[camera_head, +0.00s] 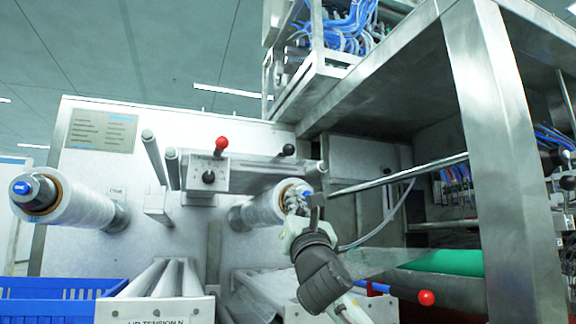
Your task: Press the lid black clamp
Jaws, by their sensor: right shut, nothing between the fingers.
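A black ball-headed lever (289,150) stands up from the machine's rear panel, just above the film roll in the middle. It is the black handle that could be the clamp; I see no part clearly marked as a lid clamp. My right gripper (306,200) comes up from the lower right. It is shut and empty, in front of the end of the middle film roll (262,208), below and slightly right of the black lever. It appears apart from the lever; whether it touches the roll I cannot tell. My left gripper is not in view.
A red-knobbed lever (222,143) and a black dial (209,177) sit left of the black lever. Another film roll (80,205) sticks out at the left. A metal bar (400,174) and a steel post (495,150) stand right. A blue crate (60,290) is lower left.

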